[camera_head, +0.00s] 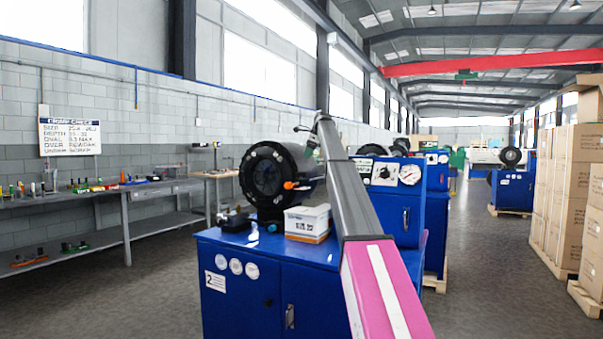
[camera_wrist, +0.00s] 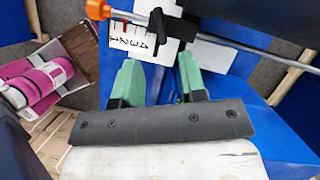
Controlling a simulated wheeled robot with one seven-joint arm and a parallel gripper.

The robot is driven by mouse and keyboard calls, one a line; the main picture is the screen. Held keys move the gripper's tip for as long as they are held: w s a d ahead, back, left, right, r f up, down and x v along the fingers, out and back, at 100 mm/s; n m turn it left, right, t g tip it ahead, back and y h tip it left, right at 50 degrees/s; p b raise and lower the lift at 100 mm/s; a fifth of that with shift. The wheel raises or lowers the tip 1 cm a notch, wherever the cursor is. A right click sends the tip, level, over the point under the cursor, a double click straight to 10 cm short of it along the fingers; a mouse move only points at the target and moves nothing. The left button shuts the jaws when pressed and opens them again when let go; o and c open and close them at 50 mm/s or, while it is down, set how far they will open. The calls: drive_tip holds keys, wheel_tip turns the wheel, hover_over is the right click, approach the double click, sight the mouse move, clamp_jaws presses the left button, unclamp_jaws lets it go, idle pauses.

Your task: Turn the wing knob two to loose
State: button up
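My gripper (camera_wrist: 160,60) shows in the wrist view with two green fingers apart and nothing between their tips. A dark wing-like piece (camera_wrist: 157,27) stands just beyond the fingertips, apparently apart from them; I cannot be sure it is the wing knob. Beside it a black clamp (camera_wrist: 193,30) sits on a metal rod (camera_wrist: 245,42) with an orange end (camera_wrist: 97,9). A white scale plate (camera_wrist: 128,40) with numbers lies behind. In the head view, the black crimper head (camera_head: 264,176) carries an orange tip (camera_head: 289,185); the knob's setting cannot be read there.
The crimper stands on a blue cabinet (camera_head: 245,299) marked 2, with a white box (camera_head: 307,223) on top. A blue gauge cabinet (camera_head: 399,208) is behind my arm. A workbench (camera_head: 158,184) lines the left wall.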

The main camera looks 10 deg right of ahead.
sight(301, 176)
drive_tip(key=x, duration=0.8)
drive_tip(key=shift+a+f, duration=0.2)
drive_tip(key=shift+f, duration=0.15)
drive_tip(key=shift+w, duration=0.1)
clamp_jaws()
